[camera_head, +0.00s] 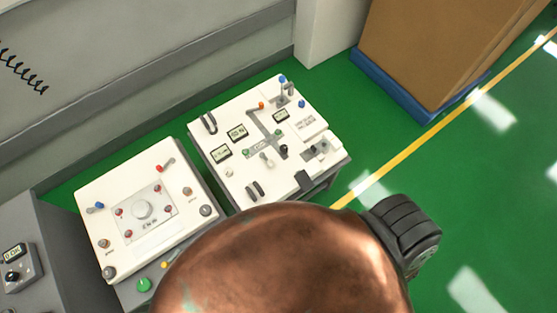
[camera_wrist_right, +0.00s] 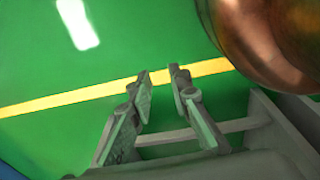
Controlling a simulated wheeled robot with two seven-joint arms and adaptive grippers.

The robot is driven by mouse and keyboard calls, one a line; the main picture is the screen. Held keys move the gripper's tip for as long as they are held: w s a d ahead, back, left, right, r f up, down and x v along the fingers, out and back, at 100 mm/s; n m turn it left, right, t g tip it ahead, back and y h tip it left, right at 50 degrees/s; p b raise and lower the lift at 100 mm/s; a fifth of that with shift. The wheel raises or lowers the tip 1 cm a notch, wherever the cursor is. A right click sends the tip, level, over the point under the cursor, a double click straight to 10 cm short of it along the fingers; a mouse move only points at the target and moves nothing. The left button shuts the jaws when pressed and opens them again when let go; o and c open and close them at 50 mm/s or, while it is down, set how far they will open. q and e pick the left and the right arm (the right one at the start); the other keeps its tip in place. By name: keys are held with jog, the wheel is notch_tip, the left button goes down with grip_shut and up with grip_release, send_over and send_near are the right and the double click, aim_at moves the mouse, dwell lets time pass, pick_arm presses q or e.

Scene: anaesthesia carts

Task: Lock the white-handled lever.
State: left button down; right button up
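Two white-topped carts stand side by side in the head view. The right cart's panel (camera_head: 213,142) carries several small levers and knobs. A small lever with a pale handle (camera_head: 266,160) stands near the panel's middle; another pale part (camera_head: 322,147) sits near the right edge. The handles are too small to tell which is the white-handled lever or how it is set. My right gripper (camera_wrist_right: 159,73) is in the right wrist view, its two fingers apart with nothing between them, over the green floor. It is not visible in the head view. My left gripper is not in view.
The left cart's panel (camera_head: 120,178) has a round dial and several coloured knobs. A grey unit (camera_head: 50,225) stands at the far left. A brown box (camera_head: 440,45) on a blue base (camera_head: 380,80) stands at the back right. Green floor is clear at right. The bottom middle is blocked.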

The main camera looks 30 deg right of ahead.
jog(key=shift+t, duration=0.6)
jog(key=w+r+p, duration=0.1)
jog(key=w+r, duration=0.7)
jog(key=r, duration=0.1)
jog(key=w+r+p, duration=0.1)
jog(key=w+r, duration=0.3)
jog(key=r, duration=0.1)
jog(key=shift+w+d+p, duration=0.2)
jog(key=shift+d+p, duration=0.05)
jog(key=shift+p, duration=0.05)
grip_shut()
jog(key=w+r+t+p, duration=0.1)
jog(key=w+r+p, duration=0.4)
jog(key=r, duration=1.5)
jog(key=w+r+y, duration=0.1)
jog(key=w+r, duration=0.1)
jog(key=w, duration=0.2)
jog(key=w+a+r+t+y, duration=0.1)
jog(key=w, duration=0.2)
jog(key=w+a+r+t+y, duration=0.1)
jog(key=w+r, duration=0.1)
jog(key=w, duration=0.2)
jog(key=shift+w+a+r+b, duration=0.2)
jog(key=shift+w+r+b, duration=0.1)
jog(key=shift+b, duration=0.1)
jog(key=w+d+r+m+y+p, duration=0.1)
jog(key=w+d+r+m+y, duration=0.1)
jog(key=r, duration=0.4)
jog(key=shift+w, duration=0.7)
